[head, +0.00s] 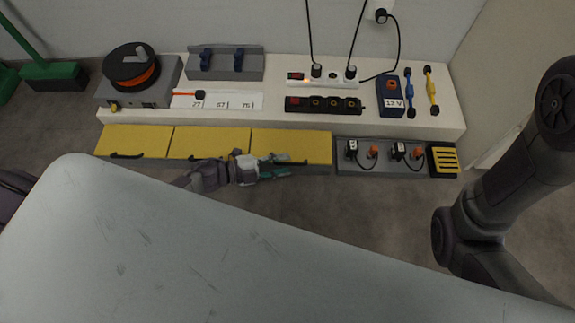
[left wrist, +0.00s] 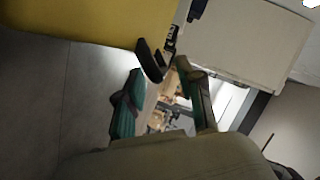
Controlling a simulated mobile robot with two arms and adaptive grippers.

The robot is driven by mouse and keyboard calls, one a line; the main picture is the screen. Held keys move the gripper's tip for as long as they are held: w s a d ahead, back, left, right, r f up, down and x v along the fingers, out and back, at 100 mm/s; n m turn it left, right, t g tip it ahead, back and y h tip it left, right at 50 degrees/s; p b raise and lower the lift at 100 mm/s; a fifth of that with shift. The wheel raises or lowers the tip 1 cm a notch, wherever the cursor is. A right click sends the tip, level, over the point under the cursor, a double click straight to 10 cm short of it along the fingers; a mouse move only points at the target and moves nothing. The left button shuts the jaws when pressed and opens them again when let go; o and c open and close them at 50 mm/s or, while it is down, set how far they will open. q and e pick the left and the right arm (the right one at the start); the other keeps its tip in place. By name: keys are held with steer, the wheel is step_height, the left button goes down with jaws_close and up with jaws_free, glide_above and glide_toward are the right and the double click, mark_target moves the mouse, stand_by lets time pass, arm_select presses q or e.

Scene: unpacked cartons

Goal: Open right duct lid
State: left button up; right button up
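Three yellow duct lids lie in a row along the front of the bench, each with a black handle on its front edge. The right duct lid (head: 291,146) is down flat; its yellow surface also fills the upper left of the left wrist view (left wrist: 85,20). Its black handle (head: 291,162) shows in the left wrist view (left wrist: 149,60) at the mouth of my left gripper (left wrist: 157,72). My left gripper (head: 280,165) has its teal fingers apart, one on either side of the handle end. I cannot tell whether they touch it. My right gripper is not in view.
The middle lid (head: 210,142) and left lid (head: 135,140) are flat too. Right of the lids is a grey tray (head: 385,165) with plugs and cables, then a yellow slatted block (head: 444,159). A cable reel (head: 131,68) and power strips (head: 323,105) stand on the white bench.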

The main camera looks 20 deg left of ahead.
arm_select(q)
steer(key=shift+x, duration=1.05)
jaws_close()
